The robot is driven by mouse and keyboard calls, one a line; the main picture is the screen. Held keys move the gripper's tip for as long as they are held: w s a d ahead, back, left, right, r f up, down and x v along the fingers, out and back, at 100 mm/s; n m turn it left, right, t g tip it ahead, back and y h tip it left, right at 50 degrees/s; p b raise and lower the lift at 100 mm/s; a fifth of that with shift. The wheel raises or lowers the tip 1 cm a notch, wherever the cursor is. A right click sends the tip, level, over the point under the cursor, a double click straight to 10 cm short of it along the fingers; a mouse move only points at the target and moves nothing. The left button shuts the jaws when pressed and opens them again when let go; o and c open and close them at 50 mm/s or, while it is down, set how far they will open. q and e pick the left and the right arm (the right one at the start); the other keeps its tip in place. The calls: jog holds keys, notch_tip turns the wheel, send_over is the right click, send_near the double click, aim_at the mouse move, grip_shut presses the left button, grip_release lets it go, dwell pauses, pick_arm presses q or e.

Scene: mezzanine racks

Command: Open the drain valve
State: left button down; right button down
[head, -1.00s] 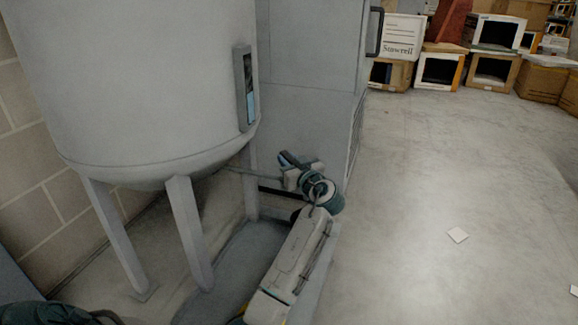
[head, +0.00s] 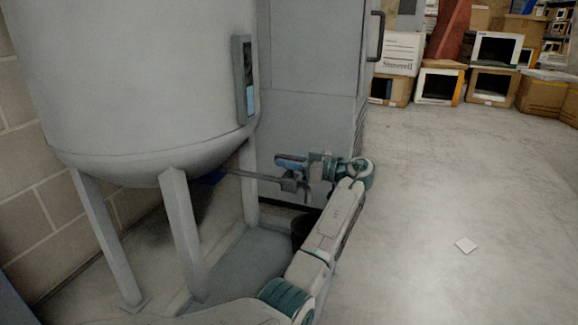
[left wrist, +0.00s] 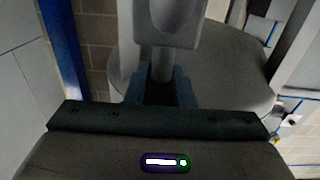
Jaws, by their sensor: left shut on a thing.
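The grey tank (head: 140,90) stands on legs at the left. A thin drain pipe (head: 250,177) runs right from under it to the grey drain valve (head: 290,185). My left gripper (head: 287,163) reaches in from the right side of the valve, its blue fingers just above the valve body. In the left wrist view its fingers (left wrist: 155,92) are shut around the stem of a grey part, which looks like the valve handle (left wrist: 162,68). The grip hides the handle in the head view, so its angle is hard to tell. My right gripper is not in view.
A dark bucket (head: 301,232) stands below the valve, partly behind my arm. A grey cabinet (head: 310,85) stands close behind. Tank legs (head: 183,235) are to the left. Open floor (head: 465,180) lies right, with cartons (head: 490,85) at the back.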

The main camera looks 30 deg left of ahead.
pick_arm(q)
jog(key=shift+n+g, duration=0.3)
jog(key=shift+g, duration=0.1)
jog(key=c, duration=1.2)
grip_release()
jog(key=shift+c, duration=0.2)
jog(key=p+v, duration=0.3)
jog(key=v, duration=0.7)
jog(key=shift+d+p, duration=0.35)
jog(key=shift+w, duration=0.1)
